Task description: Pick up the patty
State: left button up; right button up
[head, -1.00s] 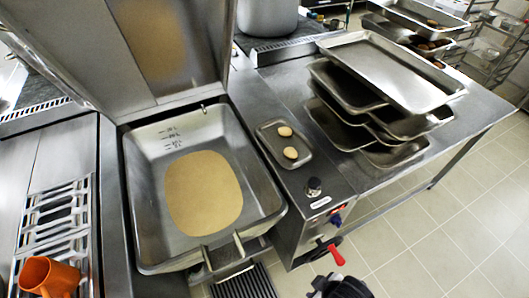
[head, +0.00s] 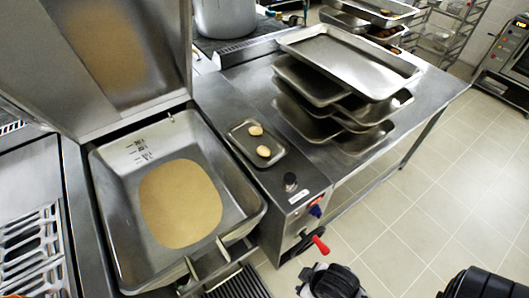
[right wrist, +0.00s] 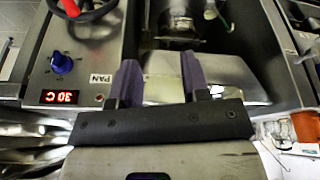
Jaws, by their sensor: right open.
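Two small round tan patties, one farther (head: 256,130) and one nearer (head: 264,151), lie apart on a small metal tray (head: 278,166) on the counter right of the large pan, in the head view. My right gripper (right wrist: 159,80) shows in the right wrist view with its two purple fingers spread and nothing between them. No patty can be made out in that view. In the head view its fingers cannot be made out. My left gripper is not in view.
The large tilting pan (head: 110,205) holds a flat tan layer (head: 180,203), its lid raised. Stacked metal trays (head: 350,62) stand right of the patties. A control panel with a blue knob (right wrist: 61,62) and red handle (head: 320,244) fronts the counter.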

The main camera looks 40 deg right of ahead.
dwell(0.3)
jog(key=o, duration=0.7)
jog(key=shift+a, duration=0.15)
jog(key=shift+c, duration=0.2)
